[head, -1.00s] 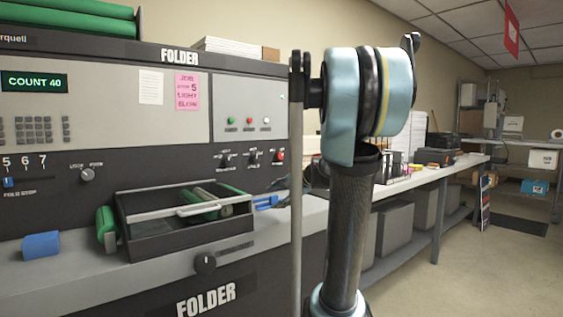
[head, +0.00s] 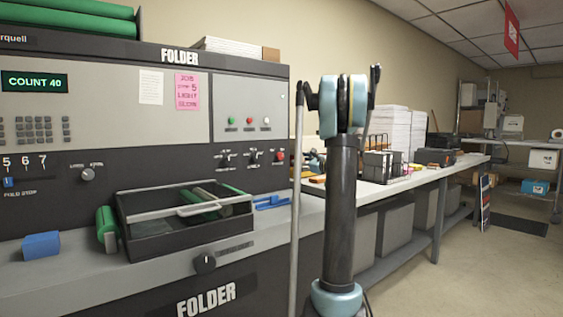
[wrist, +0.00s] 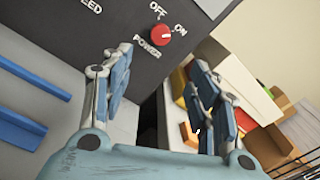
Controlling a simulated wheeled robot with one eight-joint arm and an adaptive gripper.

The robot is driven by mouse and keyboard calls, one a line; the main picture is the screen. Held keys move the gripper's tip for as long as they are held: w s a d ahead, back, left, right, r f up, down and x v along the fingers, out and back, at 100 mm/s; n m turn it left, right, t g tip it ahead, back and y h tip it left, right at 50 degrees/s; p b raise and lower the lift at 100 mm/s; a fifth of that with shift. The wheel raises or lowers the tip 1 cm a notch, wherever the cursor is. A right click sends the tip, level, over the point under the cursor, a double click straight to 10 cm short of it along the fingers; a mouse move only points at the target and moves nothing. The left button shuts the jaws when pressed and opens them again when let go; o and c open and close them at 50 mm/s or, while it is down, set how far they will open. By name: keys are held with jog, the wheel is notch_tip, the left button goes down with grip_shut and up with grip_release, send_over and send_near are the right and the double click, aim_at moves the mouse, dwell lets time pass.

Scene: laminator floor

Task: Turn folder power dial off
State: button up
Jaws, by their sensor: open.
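The red power dial (wrist: 160,34) is on the dark folder panel, with OFF printed above it, ON to its right and POWER below. I cannot tell for sure which label its pointer faces. In the head view the dial (head: 280,156) is small, at the right end of the folder's (head: 130,165) lower dark panel. My gripper (wrist: 160,66) is open and empty in the wrist view. Its blue fingers are spread below and either side of the dial, apart from it. In the head view my gripper is not seen.
A long table (head: 420,172) stands right of the folder, holding paper stacks (head: 393,132) and a wire rack (head: 378,163). Yellow, red and brown items appear right of my fingers in the wrist view. Blue bars (wrist: 28,100) are at its left.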

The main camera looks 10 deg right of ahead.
aim_at(281, 157)
jog(key=x, duration=1.7)
jog(key=c, duration=1.1)
